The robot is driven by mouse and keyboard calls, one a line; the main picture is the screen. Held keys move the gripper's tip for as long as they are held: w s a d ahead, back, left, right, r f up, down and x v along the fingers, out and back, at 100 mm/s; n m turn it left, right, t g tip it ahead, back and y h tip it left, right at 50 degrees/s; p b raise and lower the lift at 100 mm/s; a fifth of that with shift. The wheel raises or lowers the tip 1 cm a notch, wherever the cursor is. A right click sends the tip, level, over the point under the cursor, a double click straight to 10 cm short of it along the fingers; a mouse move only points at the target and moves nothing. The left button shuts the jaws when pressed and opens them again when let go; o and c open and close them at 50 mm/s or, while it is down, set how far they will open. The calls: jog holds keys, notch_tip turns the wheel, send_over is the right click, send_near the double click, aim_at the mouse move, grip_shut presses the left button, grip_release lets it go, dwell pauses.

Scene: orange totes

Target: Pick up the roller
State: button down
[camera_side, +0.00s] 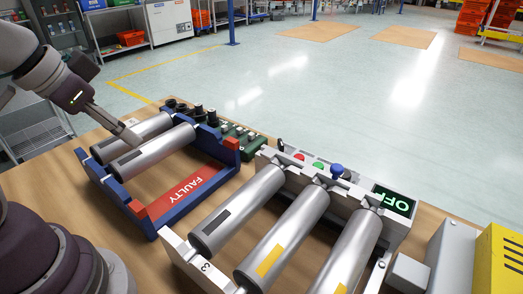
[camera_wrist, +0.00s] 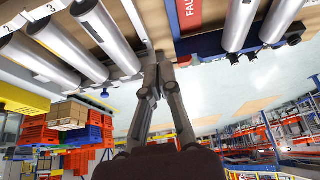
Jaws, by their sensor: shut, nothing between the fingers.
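My gripper (camera_side: 131,138) is shut and empty. In the side view its fingertips appear in front of two grey metal rollers, the rear one (camera_side: 108,143) and the front one (camera_side: 158,151), in a blue rack with a red FAULTY panel. I cannot tell whether they touch. In the wrist view my gripper (camera_wrist: 158,58) points between the fixture's rollers (camera_wrist: 101,32) and the rack's rollers (camera_wrist: 240,22).
The blue rack (camera_side: 178,207) stands on a wooden table (camera_side: 58,190). A green tray of small parts (camera_side: 240,138) sits behind the rack. A yellow and grey box (camera_side: 498,258) stands at the right.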

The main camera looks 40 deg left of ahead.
jog(key=c, duration=1.8)
grip_release()
jog(key=o, duration=1.5)
jog(key=g, duration=0.5)
send_over(240, 197)
jog(key=f, duration=0.5)
jog(key=shift+s+a, duration=0.1)
jog(key=shift+s, duration=0.25)
jog(key=shift+g, duration=0.3)
jog(key=f, duration=1)
jog(key=shift+w+f, duration=0.3)
jog(key=shift+w, duration=0.05)
